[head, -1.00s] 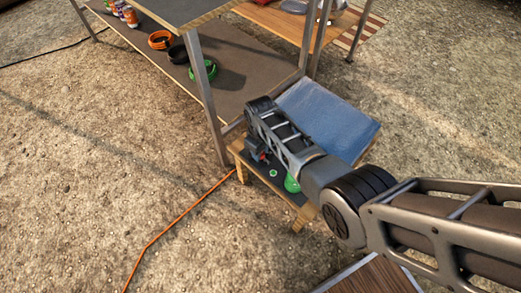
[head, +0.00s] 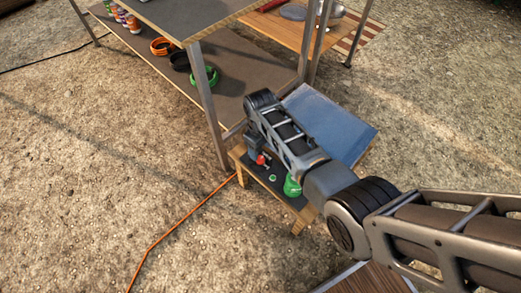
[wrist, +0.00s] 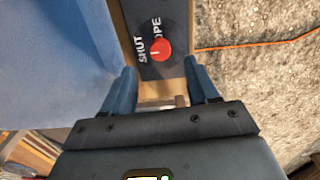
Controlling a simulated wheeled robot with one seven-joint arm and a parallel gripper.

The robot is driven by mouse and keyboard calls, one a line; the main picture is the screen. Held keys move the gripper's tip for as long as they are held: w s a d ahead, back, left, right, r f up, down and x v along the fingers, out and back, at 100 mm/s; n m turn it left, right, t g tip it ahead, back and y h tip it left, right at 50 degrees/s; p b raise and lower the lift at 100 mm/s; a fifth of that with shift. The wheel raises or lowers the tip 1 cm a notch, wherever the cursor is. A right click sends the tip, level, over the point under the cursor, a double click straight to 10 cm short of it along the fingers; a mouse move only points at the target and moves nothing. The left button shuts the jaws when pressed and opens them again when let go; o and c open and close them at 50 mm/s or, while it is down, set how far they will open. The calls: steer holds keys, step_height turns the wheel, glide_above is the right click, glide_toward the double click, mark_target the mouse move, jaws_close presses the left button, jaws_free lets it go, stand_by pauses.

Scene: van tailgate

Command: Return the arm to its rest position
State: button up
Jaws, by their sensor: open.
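My gripper (wrist: 163,88) is open in the wrist view, its two blue fingers apart with nothing between them. Beyond the fingertips is a round red knob (wrist: 161,50) on a dark plate marked "SHUT" and what looks like "OPEN". The fingers do not touch the knob. In the head view my arm reaches from the lower right over a small wooden stand (head: 297,228) and bends down at its far end. A red part (head: 261,159), probably the same knob, shows beside the arm's end. The fingertips are hard to make out there.
A blue box (head: 335,125) stands close beside the arm. Green items (head: 291,187) are on the stand under the arm. A shelf rack (head: 208,95) with coloured rings and small bottles stands behind. An orange cord (head: 165,233) lies on the gravel at left, otherwise open.

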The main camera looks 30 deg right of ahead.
steer(key=shift+r, duration=0.85)
